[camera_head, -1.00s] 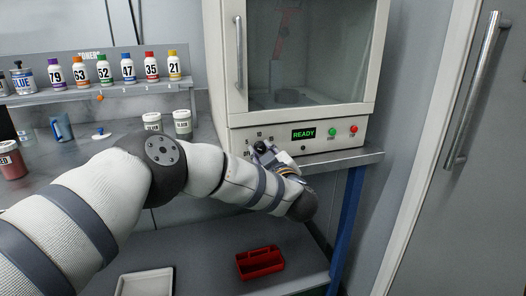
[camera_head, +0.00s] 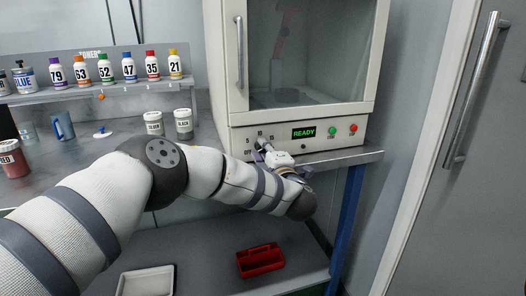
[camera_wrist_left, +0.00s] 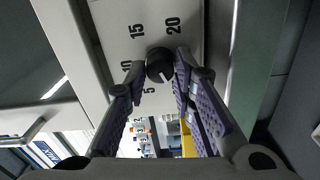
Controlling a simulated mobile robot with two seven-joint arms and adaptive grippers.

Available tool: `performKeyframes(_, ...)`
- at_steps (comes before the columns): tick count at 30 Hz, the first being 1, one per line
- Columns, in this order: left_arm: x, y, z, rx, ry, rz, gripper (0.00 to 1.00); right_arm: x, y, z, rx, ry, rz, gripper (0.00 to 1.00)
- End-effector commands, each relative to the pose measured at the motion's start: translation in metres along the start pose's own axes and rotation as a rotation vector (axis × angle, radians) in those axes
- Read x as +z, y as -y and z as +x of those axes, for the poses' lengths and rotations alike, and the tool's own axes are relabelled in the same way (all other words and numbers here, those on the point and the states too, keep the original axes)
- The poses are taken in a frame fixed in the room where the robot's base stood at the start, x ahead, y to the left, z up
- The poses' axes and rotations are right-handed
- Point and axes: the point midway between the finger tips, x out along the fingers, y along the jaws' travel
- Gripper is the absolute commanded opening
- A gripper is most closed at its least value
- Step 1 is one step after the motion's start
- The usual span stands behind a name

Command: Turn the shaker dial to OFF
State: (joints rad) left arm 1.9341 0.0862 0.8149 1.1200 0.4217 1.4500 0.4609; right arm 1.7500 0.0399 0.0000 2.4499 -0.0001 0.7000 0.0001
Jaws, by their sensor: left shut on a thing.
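The shaker (camera_head: 240,122) is a cream cabinet with a glass door and a front panel. Its dial (camera_wrist_left: 160,64) is a round black knob with a white pointer line. In the left wrist view the line slants down and right, past the 5 mark. The 10, 15 and 20 marks also show there; OFF is hidden there but reads in the head view. My left gripper (camera_wrist_left: 158,82), with purple-padded fingers, is shut on the dial, one finger on each side. It also shows at the panel in the head view (camera_head: 263,153). My right gripper is not in view.
Right of the dial are a READY display (camera_head: 303,133), a green button (camera_head: 332,130) and a red button (camera_head: 353,128). Lidded cans (camera_head: 183,122) stand on the bench to the left, below a shelf of numbered bottles. A red tray (camera_head: 260,261) sits below.

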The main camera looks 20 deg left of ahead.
Motion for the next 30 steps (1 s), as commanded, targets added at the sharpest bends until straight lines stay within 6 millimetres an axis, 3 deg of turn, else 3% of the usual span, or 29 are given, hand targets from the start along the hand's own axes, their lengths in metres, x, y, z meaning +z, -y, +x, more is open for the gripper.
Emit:
performKeyframes(10,-0.0003,-0.0002,0.0003,0.002,-0.001,-0.126,0.0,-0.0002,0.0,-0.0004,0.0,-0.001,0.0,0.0)
performKeyframes(26,-0.0002,-0.0002,0.0003,0.001,-0.001,-0.148,0.0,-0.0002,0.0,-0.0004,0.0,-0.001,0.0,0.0)
performKeyframes(27,-0.0003,-0.0001,0.0003,0.001,-0.001,-0.148,0.25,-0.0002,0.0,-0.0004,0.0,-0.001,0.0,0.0)
performKeyframes(30,-0.0002,-0.0001,0.0003,0.001,-0.001,-0.148,0.43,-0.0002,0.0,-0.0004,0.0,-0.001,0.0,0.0)
